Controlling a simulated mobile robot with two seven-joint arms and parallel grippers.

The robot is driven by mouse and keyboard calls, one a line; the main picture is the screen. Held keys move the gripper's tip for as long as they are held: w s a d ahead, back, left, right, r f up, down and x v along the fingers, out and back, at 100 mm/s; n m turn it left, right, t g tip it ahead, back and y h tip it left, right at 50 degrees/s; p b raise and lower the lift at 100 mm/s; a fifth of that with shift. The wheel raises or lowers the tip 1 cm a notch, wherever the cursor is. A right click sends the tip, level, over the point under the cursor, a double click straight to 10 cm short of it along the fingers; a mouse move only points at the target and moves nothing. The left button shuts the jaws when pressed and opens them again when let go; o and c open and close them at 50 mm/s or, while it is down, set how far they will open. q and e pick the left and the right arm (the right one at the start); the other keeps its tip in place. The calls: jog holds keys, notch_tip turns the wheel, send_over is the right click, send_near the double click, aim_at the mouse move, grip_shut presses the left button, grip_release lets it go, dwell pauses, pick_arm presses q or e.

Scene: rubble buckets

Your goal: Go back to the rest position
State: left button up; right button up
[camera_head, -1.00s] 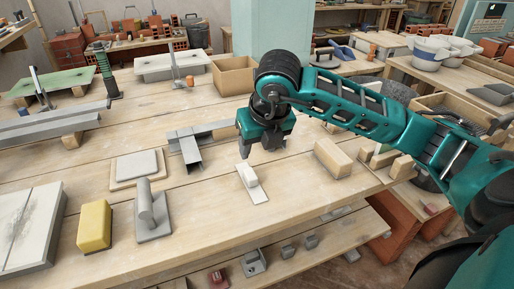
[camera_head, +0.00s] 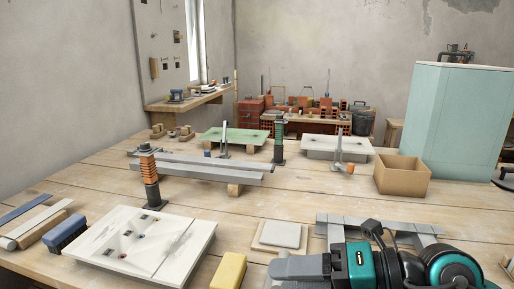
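My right gripper (camera_head: 300,268) shows at the bottom right edge of the head view, above the wooden workbench (camera_head: 120,175). It is seen side-on with grey fingers pointing left, and part of it is cut off by the frame. I cannot tell whether it is open or shut, and I see nothing clearly held in it. Its teal wrist is bent close to the camera. My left gripper is not in view.
A grey slab on a board (camera_head: 282,235) lies just behind the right gripper, with grey metal profiles (camera_head: 345,222) beside it. A yellow sponge (camera_head: 229,271), a white panel (camera_head: 140,243), a jack (camera_head: 150,180) and a cardboard box (camera_head: 402,178) also stand on the bench.

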notch_tip(320, 180, up, 6)
jog(key=a+r+m+t+y, duration=0.1)
jog(key=m+t+y, duration=0.3)
jog(key=y, duration=0.1)
jog(key=w+d+m+t+h, duration=0.5)
jog(key=d+m+t+h, duration=0.65)
jog(key=m, duration=0.75)
jog(key=s+d+f+m+g+h, duration=0.2)
jog(key=f+m+h, duration=0.1)
jog(key=f, duration=0.3)
jog(key=s+d+f+m+g+h, duration=0.2)
jog(key=d+f+m+g+h, duration=0.1)
jog(key=f, duration=0.4)
jog(key=s+d+f+m+g+h, duration=0.2)
jog(key=f+m+g+h, duration=0.1)
jog(key=f, duration=0.4)
jog(key=shift+d+f+m+h, duration=0.15)
jog(key=shift+m+h, duration=0.2)
jog(key=shift+m, duration=0.55)
jog(key=s+a+f+g+y, duration=0.25)
jog(key=s+f+g, duration=0.6)
jog(key=s, duration=0.55)
jog(key=w+a+f+t+y+p, duration=0.1)
jog(key=w+a+f+t+p, duration=0.2)
jog(key=w+f+t, duration=0.3)
jog(key=shift+w+f+t, duration=0.2)
jog(key=shift+w+t, duration=0.8)
